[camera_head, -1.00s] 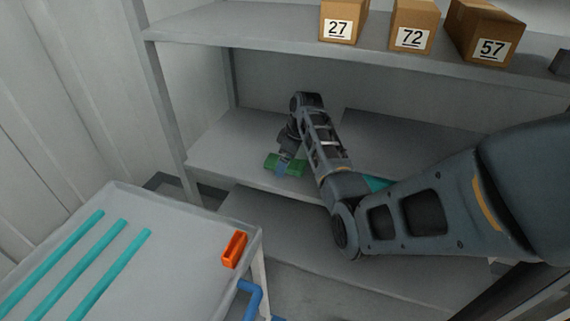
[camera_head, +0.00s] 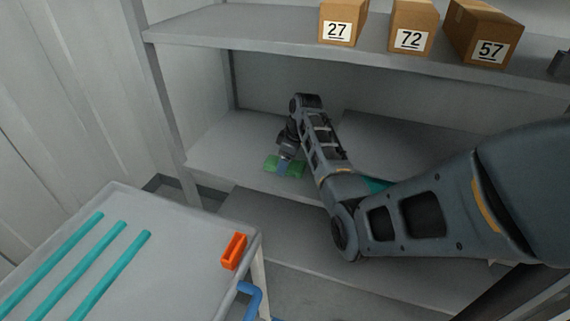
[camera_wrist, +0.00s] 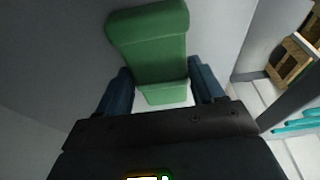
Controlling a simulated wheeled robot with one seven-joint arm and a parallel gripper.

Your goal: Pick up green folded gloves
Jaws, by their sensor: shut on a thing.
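The green folded gloves (camera_head: 284,166) are at my gripper on the middle shelf (camera_head: 225,150), near its front edge at the left end. In the wrist view the green gloves (camera_wrist: 150,45) stretch forward from between the two blue fingers. My gripper (camera_wrist: 160,88) is shut on them, one finger on each side. In the head view my gripper (camera_head: 284,168) points down at the gloves. Whether the gloves touch the shelf or hang just above it is hard to tell.
A grey cart (camera_head: 190,275) with teal rods (camera_head: 80,265) and an orange holder (camera_head: 234,251) stands in front at the left. Boxes marked 27 (camera_head: 340,12), 72 (camera_head: 412,20) and 57 (camera_head: 485,30) sit on the shelf above. A teal item (camera_head: 377,185) is partly hidden behind my arm.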

